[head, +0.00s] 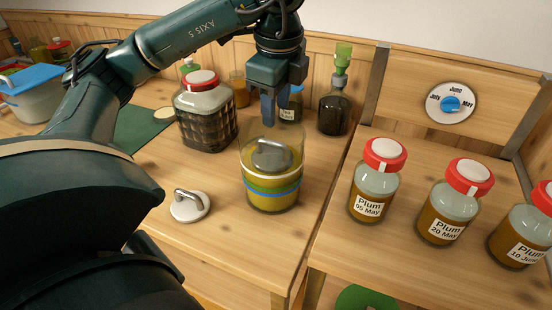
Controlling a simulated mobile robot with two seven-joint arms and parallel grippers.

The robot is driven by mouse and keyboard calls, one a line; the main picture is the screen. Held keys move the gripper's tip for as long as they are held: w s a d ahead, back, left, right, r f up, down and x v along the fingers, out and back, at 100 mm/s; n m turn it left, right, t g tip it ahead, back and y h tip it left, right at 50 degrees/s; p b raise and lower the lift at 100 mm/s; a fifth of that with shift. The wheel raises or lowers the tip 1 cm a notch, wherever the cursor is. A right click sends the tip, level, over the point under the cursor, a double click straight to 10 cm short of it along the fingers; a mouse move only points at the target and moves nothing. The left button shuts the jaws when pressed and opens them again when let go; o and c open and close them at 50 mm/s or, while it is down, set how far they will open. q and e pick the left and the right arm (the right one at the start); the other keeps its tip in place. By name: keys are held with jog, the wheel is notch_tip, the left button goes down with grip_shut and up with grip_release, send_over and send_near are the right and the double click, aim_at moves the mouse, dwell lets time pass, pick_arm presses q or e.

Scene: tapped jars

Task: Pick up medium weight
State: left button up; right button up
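Two grey metal weights with arched handles are in view in the head view, and no label tells their size. One weight (272,155) sits inside an open glass jar (249,170) of yellow-green content with green and blue bands. The other weight (188,207), on a pale round base, stands on the table left of the jar. My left gripper (269,124) points down at the jar's mouth, its tips just above the handle of the weight inside. A gap to that handle seems to show. The finger opening is seen edge-on. My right gripper is not in view.
A red-lidded square jar (206,112) and a dark bottle (334,113) stand behind the glass jar. Plum jars (374,186) with red lids stand on the right-hand shelf, below a month dial (451,103). The table front between weight and jar is clear.

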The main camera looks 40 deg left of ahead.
aim_at(272, 141)
pick_arm(q)
jog(key=f, duration=0.2)
jog(key=f+b, duration=0.1)
jog(key=f, duration=0.1)
jog(key=shift+w+a, duration=0.2)
jog(key=shift+a, duration=0.1)
jog(key=f, duration=0.2)
jog(key=a+f, duration=0.1)
jog(key=f, duration=0.1)
jog(key=shift+f, duration=0.1)
jog(key=shift+w+f, duration=0.1)
jog(key=shift+f, duration=0.15)
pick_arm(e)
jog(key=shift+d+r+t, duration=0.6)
pick_arm(q)
jog(key=shift+c, duration=0.2)
grip_shut()
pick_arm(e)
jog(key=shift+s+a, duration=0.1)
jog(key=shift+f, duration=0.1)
